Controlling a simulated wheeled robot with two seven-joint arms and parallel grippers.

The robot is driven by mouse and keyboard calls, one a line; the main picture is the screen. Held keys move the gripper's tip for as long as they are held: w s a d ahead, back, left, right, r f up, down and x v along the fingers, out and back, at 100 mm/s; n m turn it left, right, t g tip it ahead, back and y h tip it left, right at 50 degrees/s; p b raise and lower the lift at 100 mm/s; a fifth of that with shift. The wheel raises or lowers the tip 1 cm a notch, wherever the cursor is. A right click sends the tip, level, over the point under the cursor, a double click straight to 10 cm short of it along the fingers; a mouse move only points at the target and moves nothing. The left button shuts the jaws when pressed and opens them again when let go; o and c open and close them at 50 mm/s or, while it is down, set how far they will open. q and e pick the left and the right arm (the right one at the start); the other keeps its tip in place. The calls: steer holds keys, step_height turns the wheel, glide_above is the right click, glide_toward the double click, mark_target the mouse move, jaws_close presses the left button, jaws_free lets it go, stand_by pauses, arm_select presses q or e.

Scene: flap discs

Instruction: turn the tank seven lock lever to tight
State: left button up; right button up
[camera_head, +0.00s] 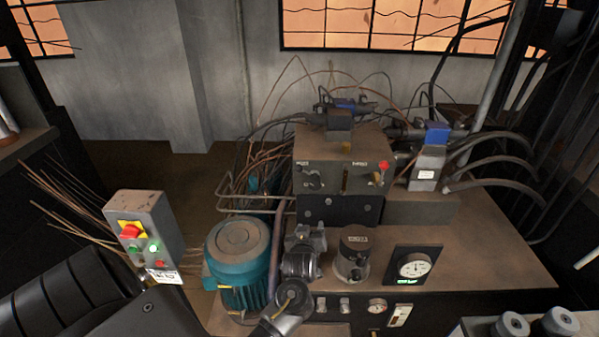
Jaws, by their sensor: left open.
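A grey control box (330,155) stands on the bench. Its front carries a dark rotary knob (312,181), a small lever in a slot (345,180) and a red knob (383,166). The labels are too small to read, so I cannot tell which part is the tank seven lock lever, or its setting. My left gripper (150,315) is at the bottom left, dark and cut by the frame edge, well apart from the box. It is open; its fingertips are hard to make out and nothing shows in it.
A teal motor (240,265), a pump (303,250), a dark cylinder (355,253) and a dial gauge (413,266) stand before the box. A grey switch box (145,235) with a red button stands left. Loose cables crowd the back and right; the right bench top (480,250) is fairly clear.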

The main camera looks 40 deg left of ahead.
mark_target(300, 171)
arm_select(q)
steer(key=w+a+r+n+y+p, duration=0.1)
steer(key=w+a+r+y, duration=0.1)
steer(key=w+a, duration=0.1)
steer(key=w+a+r+n+y+p, duration=0.1)
steer(key=w+a+r+n+y, duration=0.1)
steer(key=w+a+r, duration=0.1)
steer(key=w+a+r+n+y+p, duration=0.1)
steer(key=w+a+r+n+y, duration=0.1)
steer(key=w+a, duration=0.3)
steer(key=shift+w+a+r+y, duration=0.15)
steer(key=shift+a+r, duration=0.1)
steer(key=shift+a, duration=0.25)
steer(key=shift+a+r+y, duration=0.15)
steer(key=shift+a+r, duration=0.1)
steer(key=shift+a, duration=0.2)
steer(key=shift+x, duration=0.8)
steer(key=shift+f, duration=0.1)
jaws_close()
